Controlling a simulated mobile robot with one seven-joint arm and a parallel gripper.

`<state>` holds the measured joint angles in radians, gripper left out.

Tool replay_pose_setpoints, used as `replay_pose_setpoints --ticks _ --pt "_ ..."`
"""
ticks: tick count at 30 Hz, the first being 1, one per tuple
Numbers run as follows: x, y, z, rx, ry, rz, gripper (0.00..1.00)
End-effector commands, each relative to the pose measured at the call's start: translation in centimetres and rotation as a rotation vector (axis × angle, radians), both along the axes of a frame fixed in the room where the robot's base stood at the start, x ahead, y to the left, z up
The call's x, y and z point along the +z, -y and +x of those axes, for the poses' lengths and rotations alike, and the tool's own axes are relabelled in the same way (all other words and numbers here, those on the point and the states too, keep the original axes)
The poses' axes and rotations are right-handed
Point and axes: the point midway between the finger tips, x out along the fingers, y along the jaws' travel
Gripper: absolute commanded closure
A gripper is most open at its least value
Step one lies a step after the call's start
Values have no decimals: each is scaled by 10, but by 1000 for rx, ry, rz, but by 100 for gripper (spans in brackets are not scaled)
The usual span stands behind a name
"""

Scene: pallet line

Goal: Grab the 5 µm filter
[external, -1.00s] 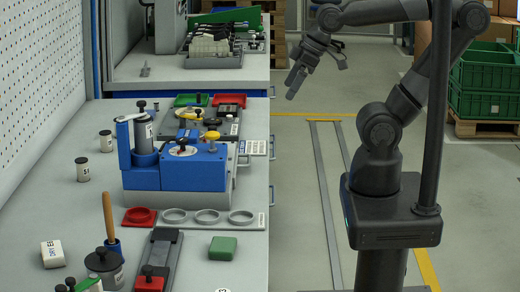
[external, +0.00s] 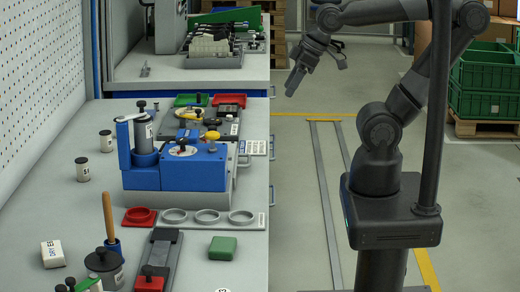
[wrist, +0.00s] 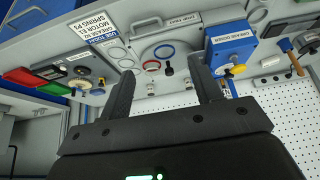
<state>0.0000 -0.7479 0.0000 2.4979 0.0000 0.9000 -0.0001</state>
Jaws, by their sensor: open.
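No label reading 5 µm is legible, so I cannot tell which thing is the 5 µm filter. Two small white, black-capped jars stand on the bench's left side in the external view, a farther jar (external: 106,142) and a nearer jar (external: 82,170); their labels are too small to read. My gripper (external: 292,82) hangs in the air right of the bench, away from both jars. In the wrist view my gripper (wrist: 160,65) is open, its two fingers apart with nothing held. Small pale cylinders show beyond the fingers there, unidentified.
A blue machine (external: 192,168) stands mid-bench, with a ring holder (external: 190,226) in front. Red tray (external: 229,99) and green tray (external: 191,99) are behind. A pegboard (external: 40,80) borders the left.

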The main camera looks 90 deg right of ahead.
Motion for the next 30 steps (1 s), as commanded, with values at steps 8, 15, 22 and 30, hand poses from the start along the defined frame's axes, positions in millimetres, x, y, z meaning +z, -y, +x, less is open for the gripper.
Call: replay_pose_setpoints --ticks 8,15,22,30 --pt "27 -3 53 17 -15 -8 42" --pt "51 -8 135 42 -30 -17 42" --pt "56 -16 218 69 -43 -22 42" --pt "39 -25 317 96 -60 -23 42"
